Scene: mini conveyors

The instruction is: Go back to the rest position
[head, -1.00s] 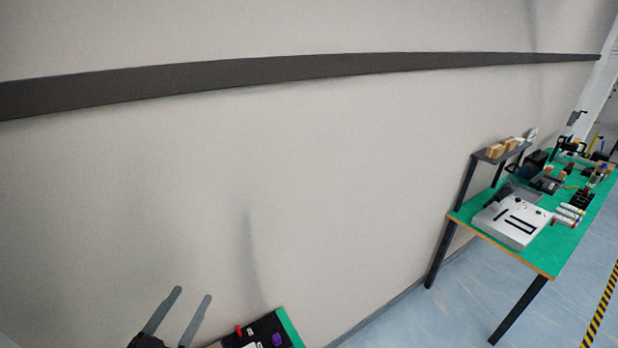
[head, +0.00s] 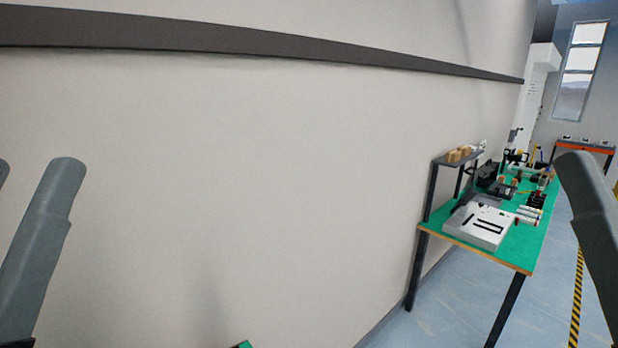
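My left gripper (head: 32,166) is at the left edge in the head view, raised in front of the wall, with its grey fingers pointing up. One finger shows almost whole and only a sliver of the other shows; a gap with nothing in it lies between them. Of my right gripper (head: 578,158), one grey finger shows at the right edge, also pointing up. Its other finger is out of view.
A green-topped workbench (head: 440,235) with a shelf, a white box (head: 478,226) and several tools stands at the right. A pale wall with a dark rail (head: 200,36) fills the left. Striped floor tape (head: 577,295) runs along the blue floor.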

